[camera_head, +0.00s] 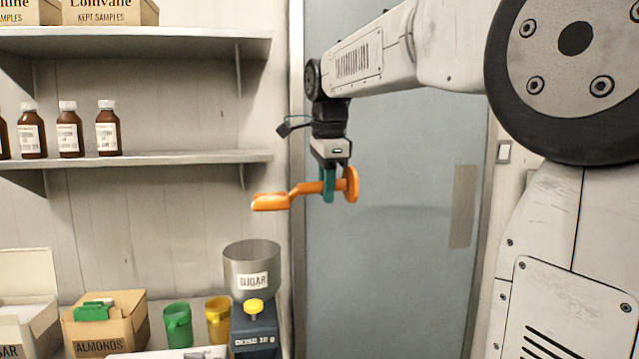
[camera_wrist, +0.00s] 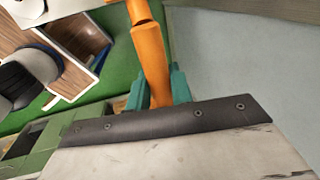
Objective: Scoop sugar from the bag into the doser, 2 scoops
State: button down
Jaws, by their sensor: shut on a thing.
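My gripper (camera_head: 328,185) is shut on the handle of an orange scoop (camera_head: 305,188). The scoop lies roughly level in the air, its bowl to the left, above and slightly right of the doser. In the wrist view the orange handle (camera_wrist: 151,62) runs up between the teal fingers (camera_wrist: 158,90). The scoop's contents cannot be seen. The doser is a grey base (camera_head: 254,325) with a yellow knob and an open metal hopper (camera_head: 252,270) labelled SUGAR. The sugar bag (camera_head: 28,305) is an open box-like container at the far left, partly cut off, with white contents.
An ALMONDS box (camera_head: 105,325) with a green item on top stands beside the sugar. A green cup (camera_head: 177,325) and a yellow cup (camera_head: 218,318) stand left of the doser. Shelves (camera_head: 140,158) with brown bottles hang above. A grey-blue door (camera_head: 390,250) is behind my arm.

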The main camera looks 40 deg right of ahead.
jog(key=shift+a+f, duration=0.15)
jog(key=shift+f, duration=0.25)
jog(key=shift+w+a+f+g+h, duration=0.1)
jog(key=shift+w+a+g+h, duration=0.1)
jog(key=shift+a+h, duration=0.25)
jog(key=shift+w+a+g+h, duration=0.15)
jog(key=shift+a+g+h, duration=0.05)
jog(key=shift+h, duration=0.45)
jog(key=w+a+r+g+h, duration=0.1)
jog(key=a+r+h, duration=0.1)
jog(key=h, duration=0.1)
jog(key=w+a+r+n+h, duration=0.1)
jog(key=a+r+h, duration=0.1)
jog(key=a+h, duration=0.1)
jog(key=w+a+r+g+h, duration=0.1)
jog(key=a+r+h, duration=0.1)
jog(key=a, duration=0.1)
jog(key=shift+a+r+g+h, duration=0.25)
jog(key=shift+r+g+h, duration=0.05)
jog(key=shift+r+h, duration=0.1)
jog(key=shift+w+a+r+n+h, duration=0.15)
jog(key=shift+a+r+n+h, duration=0.15)
jog(key=shift+a+r+h, duration=0.25)
